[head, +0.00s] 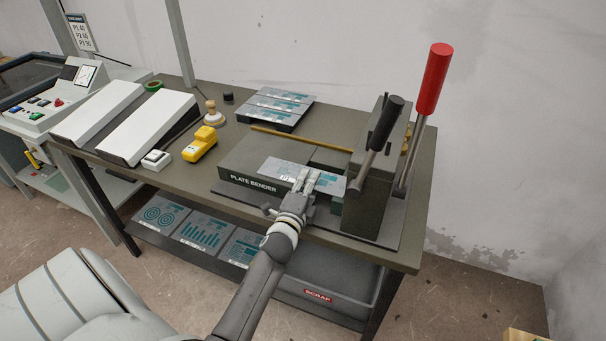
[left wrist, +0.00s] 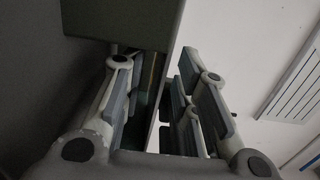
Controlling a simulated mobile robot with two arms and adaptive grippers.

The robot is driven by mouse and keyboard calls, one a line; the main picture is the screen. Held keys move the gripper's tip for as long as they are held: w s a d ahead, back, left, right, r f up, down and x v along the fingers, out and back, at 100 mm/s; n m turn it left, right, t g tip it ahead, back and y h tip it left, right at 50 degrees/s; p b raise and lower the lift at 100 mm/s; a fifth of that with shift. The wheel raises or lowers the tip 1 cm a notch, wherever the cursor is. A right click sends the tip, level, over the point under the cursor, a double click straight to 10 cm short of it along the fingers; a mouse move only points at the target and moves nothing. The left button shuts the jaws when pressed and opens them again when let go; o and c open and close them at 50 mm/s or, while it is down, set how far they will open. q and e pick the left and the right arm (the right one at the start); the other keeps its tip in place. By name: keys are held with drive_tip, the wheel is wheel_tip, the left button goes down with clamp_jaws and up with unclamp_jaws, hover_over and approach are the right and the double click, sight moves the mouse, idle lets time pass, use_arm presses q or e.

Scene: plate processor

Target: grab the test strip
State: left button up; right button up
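A thin grey plate with teal print (head: 275,167) lies on top of the plate bender (head: 228,180); I take it for the test strip, but no label confirms this. My left gripper (head: 306,181) is at the plate's front edge, in front of the bender. In the left wrist view the fingers of my left gripper (left wrist: 158,100) stand apart. A thin pale edge shows between them, and I see no finger closed on it. The gripper hides part of the plate's front edge. My right gripper is in neither view.
A red-handled lever (head: 434,78) and a black-handled lever (head: 387,122) rise right of the plate. A yellow device (head: 200,144) and a stamp (head: 213,114) stand left. Printed plates (head: 272,107) lie behind. A scrap bin (head: 340,290) sits below.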

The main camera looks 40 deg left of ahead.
use_arm(q)
drive_tip(key=shift+x, duration=1.3)
clamp_jaws()
